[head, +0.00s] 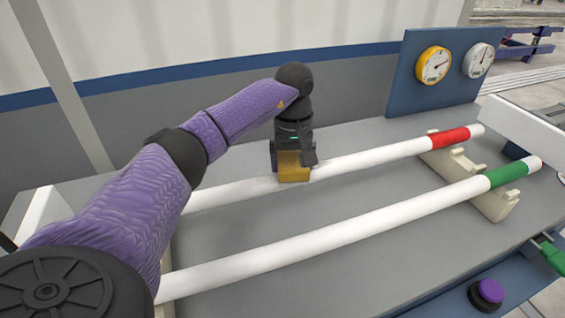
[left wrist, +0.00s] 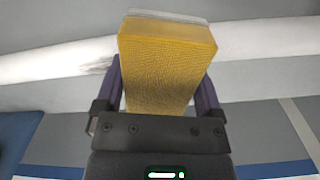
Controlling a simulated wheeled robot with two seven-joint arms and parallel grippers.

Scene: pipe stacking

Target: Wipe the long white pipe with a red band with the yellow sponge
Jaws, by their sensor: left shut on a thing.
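The long white pipe with a red band (head: 375,156) lies across the grey table, its red-banded end at the right on a cream rack. My left gripper (head: 293,160) is shut on the yellow sponge (head: 293,172) and holds it at the middle of this pipe, seemingly against it. In the left wrist view the sponge (left wrist: 165,60) sits between the two fingers and hides part of the white pipe (left wrist: 50,65). A dark smudge (left wrist: 95,67) shows on the pipe beside the sponge. My right gripper is not in view.
A second white pipe with a green band (head: 350,228) lies nearer, roughly parallel. The cream rack (head: 490,205) carries both right ends. A blue panel with two gauges (head: 433,65) stands at the back right. A purple button (head: 488,293) is at the front right.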

